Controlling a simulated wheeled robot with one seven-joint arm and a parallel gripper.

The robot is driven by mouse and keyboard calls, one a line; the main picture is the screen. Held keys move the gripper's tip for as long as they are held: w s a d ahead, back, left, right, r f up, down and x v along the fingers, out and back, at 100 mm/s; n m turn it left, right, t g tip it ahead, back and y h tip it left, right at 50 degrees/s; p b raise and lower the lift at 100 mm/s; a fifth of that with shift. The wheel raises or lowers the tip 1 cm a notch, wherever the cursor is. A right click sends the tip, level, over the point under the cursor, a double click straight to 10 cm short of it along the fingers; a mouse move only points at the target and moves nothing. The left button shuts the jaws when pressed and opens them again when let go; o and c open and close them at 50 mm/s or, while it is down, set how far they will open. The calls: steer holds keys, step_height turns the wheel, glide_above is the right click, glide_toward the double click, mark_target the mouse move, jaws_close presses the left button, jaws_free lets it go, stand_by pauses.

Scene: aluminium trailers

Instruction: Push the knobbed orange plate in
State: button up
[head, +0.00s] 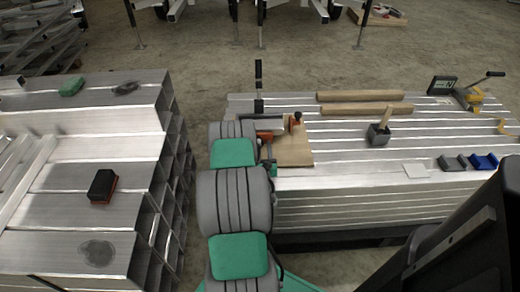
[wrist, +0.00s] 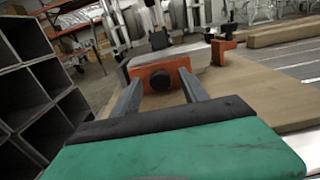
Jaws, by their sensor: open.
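The orange plate (wrist: 184,64) has a round black knob on its face, towards me in the wrist view. It stands upright at the near end of a grey metal body on a wooden board. In the head view the plate (head: 264,137) shows just beyond my arm. My gripper (wrist: 161,73) is open, its two dark fingers spread left and right of the knob. I cannot tell whether the fingertips touch the plate. In the head view my gripper is mostly hidden by my arm.
An orange post with a black knob (head: 296,121) stands on the wooden board (head: 294,152), right of the plate. Two wooden bars (head: 362,96) lie on the aluminium stack behind. Open-ended aluminium tubes (wrist: 38,85) stand at left. A black upright handle (head: 259,86) rises behind.

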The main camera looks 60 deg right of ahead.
steer(key=shift+b+v, duration=1.1)
steer(key=shift+v, duration=2.75)
steer(key=shift+c, duration=0.2)
